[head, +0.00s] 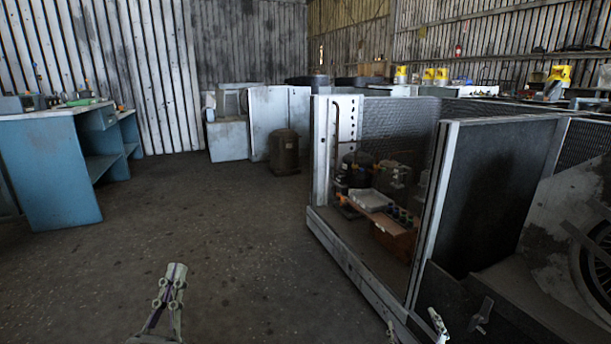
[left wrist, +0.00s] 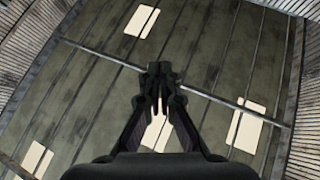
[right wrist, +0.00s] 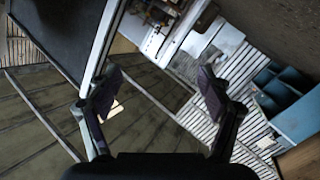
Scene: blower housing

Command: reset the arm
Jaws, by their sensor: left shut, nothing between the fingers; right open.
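My left gripper (head: 175,270) points up in the lower left of the head view, above the bare floor. Its fingers are together and empty; in the left wrist view the closed fingertips (left wrist: 160,72) point at the roof. My right gripper (head: 414,324) shows only in part at the bottom edge of the head view, in front of the blower housing (head: 448,215). In the right wrist view the right gripper (right wrist: 160,88) has its fingers wide apart with nothing between them.
The open metal housing holds a compressor and piping (head: 392,185) and fills the right side. A blue workbench (head: 50,175) stands at the left. A dark cylinder (head: 284,152) stands on the floor further back. The floor (head: 210,215) between is clear.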

